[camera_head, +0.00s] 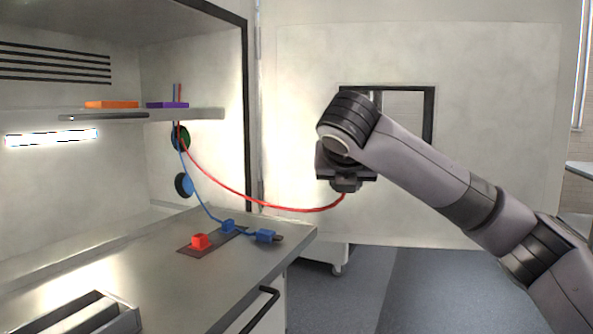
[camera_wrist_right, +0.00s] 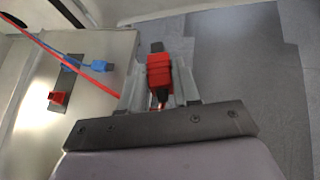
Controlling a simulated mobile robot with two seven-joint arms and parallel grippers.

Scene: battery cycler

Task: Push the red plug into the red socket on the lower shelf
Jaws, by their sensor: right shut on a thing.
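My right gripper (camera_head: 346,186) is shut on the red plug (camera_wrist_right: 160,71), which shows between its fingers in the wrist view. In the head view the gripper hides the plug; only its red cable (camera_head: 250,199) shows, running left to the cabinet. The red socket (camera_head: 200,241) sits on a dark strip on the lower shelf (camera_head: 150,270). The gripper is in the air, right of the shelf's edge and well apart from the socket. The socket also shows at left in the wrist view (camera_wrist_right: 58,98). My left gripper is not in view.
A blue socket (camera_head: 229,226) is on the same strip, with a blue plug (camera_head: 265,236) lying beside it, right of it. A blue cable (camera_head: 198,195) hangs above the shelf. The upper shelf (camera_head: 206,113) carries an orange block (camera_head: 112,104) and a purple block (camera_head: 167,105). A metal tray (camera_head: 85,318) is front left.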

